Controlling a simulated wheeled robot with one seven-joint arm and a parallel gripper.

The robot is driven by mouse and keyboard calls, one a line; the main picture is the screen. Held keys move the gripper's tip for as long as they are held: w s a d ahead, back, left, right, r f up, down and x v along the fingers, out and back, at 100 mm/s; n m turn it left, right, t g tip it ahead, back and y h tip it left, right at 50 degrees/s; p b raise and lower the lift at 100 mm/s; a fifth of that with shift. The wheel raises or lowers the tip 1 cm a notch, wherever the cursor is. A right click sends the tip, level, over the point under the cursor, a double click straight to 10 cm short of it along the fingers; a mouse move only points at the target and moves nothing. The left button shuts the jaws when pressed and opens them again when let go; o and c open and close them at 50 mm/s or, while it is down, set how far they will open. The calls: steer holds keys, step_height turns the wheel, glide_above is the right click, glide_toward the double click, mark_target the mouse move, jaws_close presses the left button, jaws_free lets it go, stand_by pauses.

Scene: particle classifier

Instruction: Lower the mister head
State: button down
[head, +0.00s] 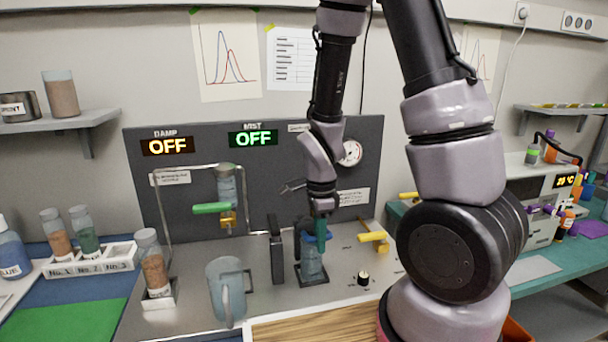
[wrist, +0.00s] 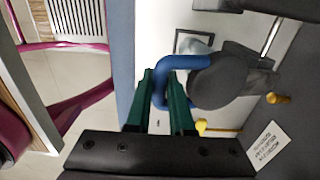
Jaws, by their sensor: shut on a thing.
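The mister head is a dark grey, rounded body (wrist: 222,82) with a blue looped handle (wrist: 168,66), seen large in the wrist view. In the head view its blue handle (head: 309,238) shows just above a clear jar (head: 311,265) on a dark base. My gripper (head: 322,240) points down at it, its green fingers (wrist: 162,98) on either side of the blue handle, shut on it. The arm and fingers hide most of the head in the head view. I cannot tell the exact gap between the head and the jar.
A dark upright post (head: 277,250) stands just left of the jar. A yellow handle (head: 374,237) and a black knob (head: 363,278) are to its right. A clear pitcher (head: 226,290) stands front left. The MIST display (head: 253,138) and the DAMP display (head: 167,146) read OFF.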

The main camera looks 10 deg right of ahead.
steer(key=c, duration=0.8)
jaws_free()
steer(key=shift+w, duration=0.3)
steer(key=shift+s+r, duration=0.1)
steer(key=shift+r, duration=3.45)
